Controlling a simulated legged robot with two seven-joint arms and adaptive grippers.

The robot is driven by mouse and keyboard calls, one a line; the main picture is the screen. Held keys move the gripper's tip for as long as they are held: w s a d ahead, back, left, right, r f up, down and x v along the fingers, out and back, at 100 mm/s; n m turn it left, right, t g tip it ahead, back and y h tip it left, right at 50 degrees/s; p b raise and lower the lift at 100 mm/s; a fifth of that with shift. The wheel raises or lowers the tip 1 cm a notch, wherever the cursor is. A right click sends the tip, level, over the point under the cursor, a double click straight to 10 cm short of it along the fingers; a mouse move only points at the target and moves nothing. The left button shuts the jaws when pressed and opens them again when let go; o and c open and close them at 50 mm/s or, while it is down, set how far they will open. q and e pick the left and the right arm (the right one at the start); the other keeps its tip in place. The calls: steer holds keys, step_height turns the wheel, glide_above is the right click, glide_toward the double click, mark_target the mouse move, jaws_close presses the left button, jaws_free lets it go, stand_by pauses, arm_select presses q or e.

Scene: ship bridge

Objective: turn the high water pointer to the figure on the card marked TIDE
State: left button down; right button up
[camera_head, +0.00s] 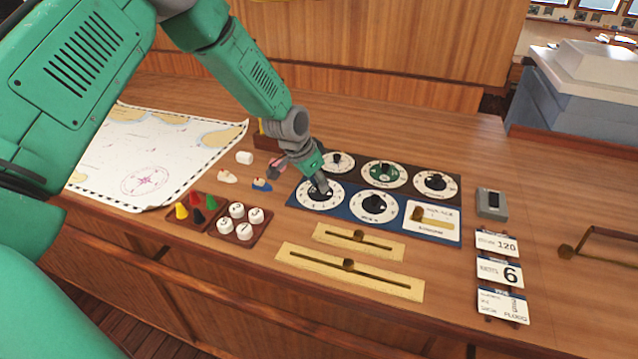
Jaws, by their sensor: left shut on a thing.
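A blue panel (347,215) on the wooden desk carries a front-left white dial (309,199), a second white dial (373,206) with a black knob, and a white plate with a brass lever (432,222). My left gripper (321,187) reaches down onto the front-left dial and is shut on its knob, which the fingers mostly hide. The dial's label and pointer reading are too small to tell. Three cards stand at the right: one with 120 (497,243), one with a large 6 (500,271), and one reading FLOOD (503,306). Their small headings are not legible. My right gripper is not in view.
A dark panel behind holds three more dials (383,174). Brass slider plates (350,272) lie in front. Trays with coloured pegs (195,209) and numbered white discs (238,221), small boat models (262,185) and a chart (150,155) lie left. A grey box (491,204) stands right.

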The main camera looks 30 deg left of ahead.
arm_select(q)
steer(key=shift+w+a+r, duration=0.1)
steer(key=shift+w+r, duration=0.25)
steer(key=c, duration=1.5)
jaws_free()
steer(key=shift+o, duration=0.7)
steer(key=shift+s+f, duration=0.1)
steer(key=shift+f, duration=0.1)
steer(key=v, duration=1.1)
steer(key=shift+s+r, duration=0.2)
steer(key=shift+r, duration=0.15)
